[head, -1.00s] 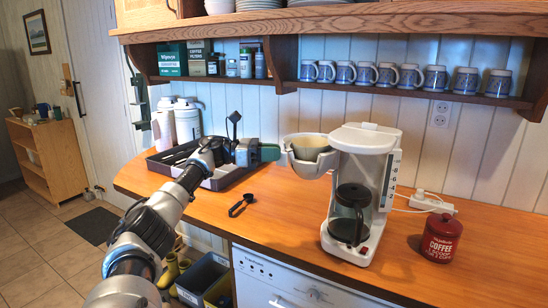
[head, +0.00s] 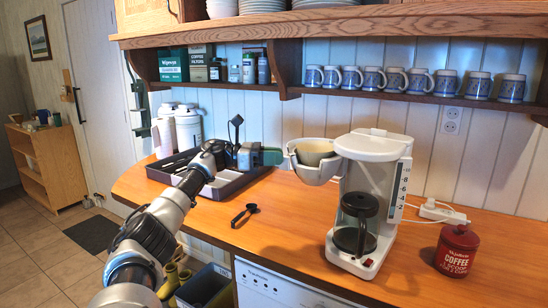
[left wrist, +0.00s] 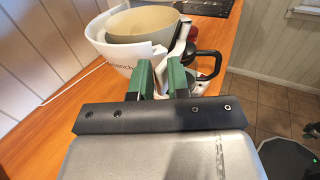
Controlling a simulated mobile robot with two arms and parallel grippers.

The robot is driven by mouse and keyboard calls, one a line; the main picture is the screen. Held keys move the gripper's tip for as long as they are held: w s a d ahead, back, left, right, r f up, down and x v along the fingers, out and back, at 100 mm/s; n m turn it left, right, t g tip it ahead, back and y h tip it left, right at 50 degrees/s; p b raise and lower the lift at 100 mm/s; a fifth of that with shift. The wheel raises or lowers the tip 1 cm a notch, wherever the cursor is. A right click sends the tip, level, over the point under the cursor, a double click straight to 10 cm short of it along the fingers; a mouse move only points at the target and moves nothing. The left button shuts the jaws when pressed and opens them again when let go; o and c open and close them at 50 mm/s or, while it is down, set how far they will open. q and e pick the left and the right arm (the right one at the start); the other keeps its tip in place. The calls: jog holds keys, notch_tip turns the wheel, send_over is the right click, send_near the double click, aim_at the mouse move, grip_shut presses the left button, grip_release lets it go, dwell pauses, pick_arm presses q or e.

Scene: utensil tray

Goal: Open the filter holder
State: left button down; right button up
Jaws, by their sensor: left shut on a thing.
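The white filter holder (head: 313,175) sticks out from the left side of the white coffee maker (head: 374,146), swung out from under its top. A beige filter or insert shows inside it. My left gripper (head: 281,157) is at the holder's left side, with its green fingers shut on it. In the left wrist view, the filter holder (left wrist: 118,55) is just ahead of the green fingers (left wrist: 163,82), and a thin white part of it lies between them. The glass jug (head: 354,225) with its black handle stands in the coffee maker. My right gripper is not in view.
A grey utensil tray (head: 228,186) is behind my left arm, and a black scoop (head: 243,214) lies on the wooden counter. A red coffee tin (head: 457,250) and a white power strip (head: 442,213) are at the right. A shelf with several mugs (head: 394,79) hangs above.

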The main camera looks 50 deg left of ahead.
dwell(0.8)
pick_arm(q)
jog(key=c, duration=1.5)
grip_release()
jog(key=shift+b+v, duration=1.15)
jog(key=shift+v, duration=4.3)
